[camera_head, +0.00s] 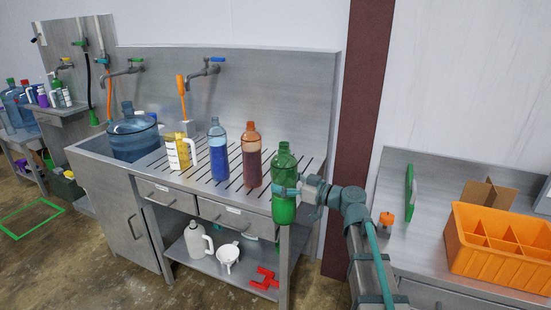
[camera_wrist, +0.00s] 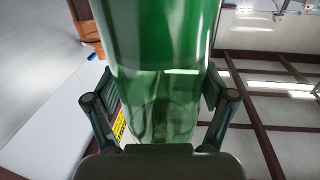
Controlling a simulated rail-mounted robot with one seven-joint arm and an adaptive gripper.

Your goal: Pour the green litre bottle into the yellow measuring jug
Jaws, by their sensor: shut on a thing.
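The green litre bottle (camera_head: 284,184) is upright at the right end of the slatted counter, with its cap end up. My gripper (camera_head: 289,191) is shut around its middle from the right. In the wrist view the green bottle (camera_wrist: 165,60) fills the middle between my gripper's two fingers (camera_wrist: 160,105). Whether its base touches the counter edge or hangs free, I cannot tell.
A blue bottle (camera_head: 217,150) and a brown bottle (camera_head: 252,155) stand on the slats between jug and green bottle. A large blue water jug (camera_head: 133,137) sits in the sink at left. Taps (camera_head: 207,68) project above. An orange divided crate (camera_head: 500,243) is on the right bench.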

